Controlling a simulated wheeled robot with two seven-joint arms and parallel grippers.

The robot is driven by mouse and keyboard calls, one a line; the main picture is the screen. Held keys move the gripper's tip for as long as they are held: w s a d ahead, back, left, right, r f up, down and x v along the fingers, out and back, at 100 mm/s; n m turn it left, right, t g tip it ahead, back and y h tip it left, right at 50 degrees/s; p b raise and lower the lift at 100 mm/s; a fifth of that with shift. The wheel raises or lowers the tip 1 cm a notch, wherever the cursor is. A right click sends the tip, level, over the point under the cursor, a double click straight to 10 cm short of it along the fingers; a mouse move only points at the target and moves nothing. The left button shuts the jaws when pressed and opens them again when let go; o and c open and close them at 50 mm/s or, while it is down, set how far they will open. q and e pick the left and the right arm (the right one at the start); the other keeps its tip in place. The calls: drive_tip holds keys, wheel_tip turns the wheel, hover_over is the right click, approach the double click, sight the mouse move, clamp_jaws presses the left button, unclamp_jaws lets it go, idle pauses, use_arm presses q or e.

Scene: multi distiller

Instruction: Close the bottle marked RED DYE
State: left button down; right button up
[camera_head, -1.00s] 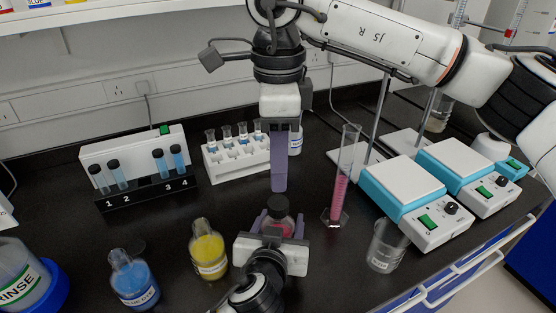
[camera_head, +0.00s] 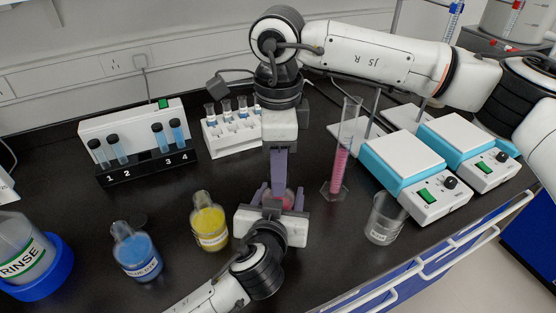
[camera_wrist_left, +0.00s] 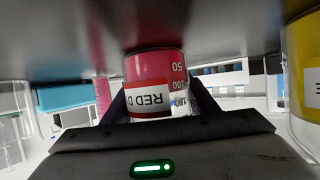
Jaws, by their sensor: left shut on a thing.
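The RED DYE bottle (camera_head: 289,201) is mostly hidden between the grippers in the head view. In the left wrist view its red label and pink contents (camera_wrist_left: 152,72) show between the fingers, with the lettering upside down. My left gripper (camera_head: 277,197) is shut on the bottle from the near side. My right gripper (camera_head: 279,172) points straight down from above, its purple fingers at the bottle's top. The fingers line up one behind the other, so their opening does not show. The bottle's mouth and any cap are hidden behind the grippers.
A yellow bottle (camera_head: 209,224) and a blue bottle (camera_head: 137,254) stand to the left. A pink-filled measuring cylinder (camera_head: 340,168) and an empty beaker (camera_head: 384,222) stand close on the right, before two hotplates (camera_head: 408,172). Tube racks (camera_head: 234,134) stand behind.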

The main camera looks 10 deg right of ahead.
drive_tip(key=c, duration=1)
drive_tip(key=shift+o, duration=0.2)
drive_tip(key=m, duration=0.5)
drive_tip(key=o, duration=1.3)
drive_tip(key=shift+c, duration=0.2)
wheel_tip(320, 180, up, 12)
